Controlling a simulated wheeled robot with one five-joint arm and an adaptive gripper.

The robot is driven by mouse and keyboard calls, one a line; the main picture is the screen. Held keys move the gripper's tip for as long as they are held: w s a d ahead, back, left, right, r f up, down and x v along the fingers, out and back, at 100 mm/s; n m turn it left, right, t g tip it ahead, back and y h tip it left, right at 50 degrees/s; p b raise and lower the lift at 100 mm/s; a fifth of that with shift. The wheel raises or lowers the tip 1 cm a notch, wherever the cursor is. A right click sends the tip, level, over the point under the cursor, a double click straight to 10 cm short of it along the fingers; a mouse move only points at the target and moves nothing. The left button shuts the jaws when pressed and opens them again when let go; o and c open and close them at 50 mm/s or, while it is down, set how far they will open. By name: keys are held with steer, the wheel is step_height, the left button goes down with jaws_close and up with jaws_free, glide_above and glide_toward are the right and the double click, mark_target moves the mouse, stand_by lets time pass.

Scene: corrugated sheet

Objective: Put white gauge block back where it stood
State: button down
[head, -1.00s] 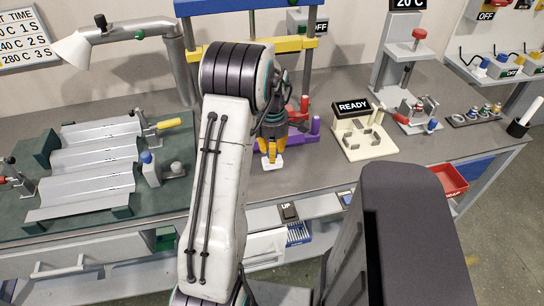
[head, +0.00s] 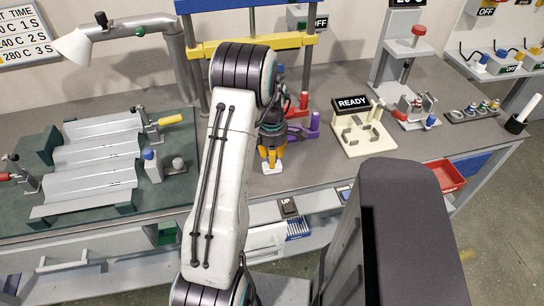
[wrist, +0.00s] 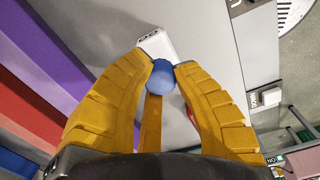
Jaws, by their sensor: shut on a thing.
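The white gauge block (head: 272,167) is under my gripper (head: 272,157), on or just above the bare grey bench near its front edge. In the wrist view, the white block (wrist: 157,40) with dark marks on one face shows beyond the fingertips. A blue round knob (wrist: 161,75) sits between the yellow fingers, seemingly the block's top. My gripper (wrist: 162,70) is shut on this knob. The fingers hide part of the block, and I cannot tell whether its underside touches the bench.
A corrugated sheet (head: 95,165) lies on a green fixture to the left, with a grey block with a blue knob (head: 152,165) beside it. Purple and red parts (head: 312,125) stand behind my gripper. A cream READY stand (head: 362,136) is to the right. A red tray (head: 445,175) is farther right.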

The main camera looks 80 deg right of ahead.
steer(key=c, duration=1.1)
jaws_free()
